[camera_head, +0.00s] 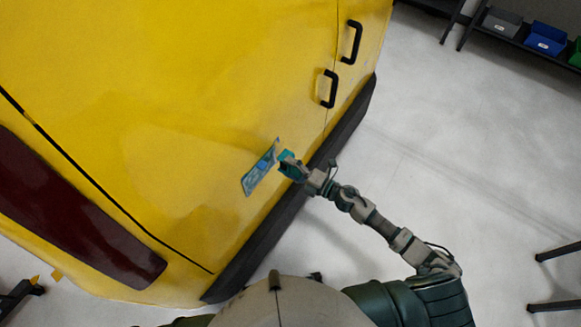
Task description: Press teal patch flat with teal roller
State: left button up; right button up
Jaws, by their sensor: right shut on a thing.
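The teal patch (257,174) is a small, narrow blue-teal strip on the yellow vehicle panel (190,110), lying at a slant. My right gripper (291,166) is at the patch's upper right end, shut on a teal thing that looks like the teal roller (285,156). The roller is small and partly hidden by the gripper. It looks close to the patch's upper end, but I cannot tell whether it touches. My left gripper is not in view.
Two black door handles (329,89) stick out of the yellow panel, up and right of the patch. A dark bumper (262,240) runs along the panel's lower edge. Shelves with bins (545,38) stand at the upper right. The grey floor (470,150) at right is mostly clear.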

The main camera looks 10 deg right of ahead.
jog(key=shift+w+a+r, duration=0.1)
jog(key=shift+w+a, duration=0.15)
jog(key=shift+a, duration=0.55)
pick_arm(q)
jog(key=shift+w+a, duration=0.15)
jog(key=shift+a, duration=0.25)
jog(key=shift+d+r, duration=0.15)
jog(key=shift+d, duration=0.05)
pick_arm(e)
jog(key=shift+w+d, duration=0.1)
jog(key=shift+w, duration=0.2)
jog(key=shift+a, duration=0.25)
pick_arm(q)
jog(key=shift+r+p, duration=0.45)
jog(key=shift+p, duration=0.25)
pick_arm(e)
jog(key=shift+s+a, duration=0.75)
jog(key=shift+s+a+r+p, duration=0.15)
jog(key=shift+s+a+p, duration=0.15)
jog(key=shift+s+a, duration=0.2)
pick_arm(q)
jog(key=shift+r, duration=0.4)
pick_arm(e)
jog(key=shift+s+a, duration=0.25)
jog(key=shift+s, duration=0.1)
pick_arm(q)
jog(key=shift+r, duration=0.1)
pick_arm(e)
jog(key=shift+s+a, duration=0.1)
